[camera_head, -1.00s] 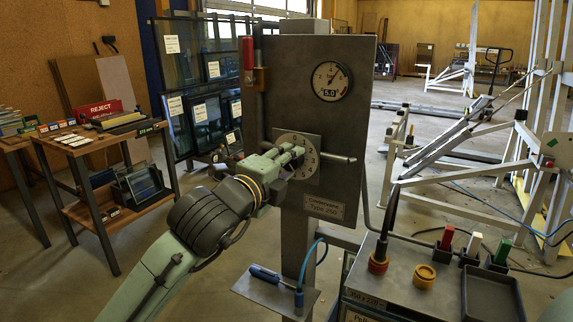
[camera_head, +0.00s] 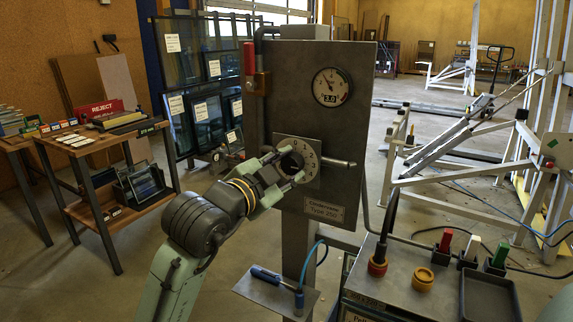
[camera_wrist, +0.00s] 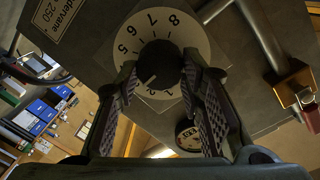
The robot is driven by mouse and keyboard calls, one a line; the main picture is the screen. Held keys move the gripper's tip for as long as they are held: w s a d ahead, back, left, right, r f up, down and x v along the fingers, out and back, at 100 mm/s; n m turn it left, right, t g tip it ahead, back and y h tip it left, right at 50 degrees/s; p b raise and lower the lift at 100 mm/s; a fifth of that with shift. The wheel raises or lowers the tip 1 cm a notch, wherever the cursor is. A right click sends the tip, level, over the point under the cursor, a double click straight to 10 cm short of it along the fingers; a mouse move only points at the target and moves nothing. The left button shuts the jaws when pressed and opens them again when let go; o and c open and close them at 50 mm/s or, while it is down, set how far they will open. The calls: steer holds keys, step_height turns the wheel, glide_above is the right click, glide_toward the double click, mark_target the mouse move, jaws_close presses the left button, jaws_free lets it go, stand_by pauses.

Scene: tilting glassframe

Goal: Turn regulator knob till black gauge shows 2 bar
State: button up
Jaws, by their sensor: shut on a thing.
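The regulator knob (camera_wrist: 160,62) is dark and round with a light pointer mark, in front of a pale numbered dial (camera_wrist: 200,45). In the head view the knob (camera_head: 292,161) sits on the grey panel, partly hidden by my gripper (camera_head: 287,166). In the wrist view my gripper (camera_wrist: 158,80) has its ridged fingers on both sides of the knob, shut on it. The black-rimmed gauge (camera_head: 332,87) has a white face above the knob.
A horizontal rod (camera_head: 338,163) sticks out right of the dial. A red-handled valve (camera_head: 249,62) is at the panel's left edge. A small shelf (camera_head: 262,291) with a blue-handled tool is below, and a cabinet (camera_head: 405,283) stands to the right.

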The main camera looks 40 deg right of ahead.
steer(key=n+p, duration=0.1)
steer(key=n, duration=0.4)
steer(key=shift+p, duration=0.4)
steer(key=shift+w, duration=0.1)
steer(key=o, duration=1.2)
steer(key=shift+a, duration=0.1)
steer(key=v, duration=1.2)
steer(key=shift+f, duration=0.1)
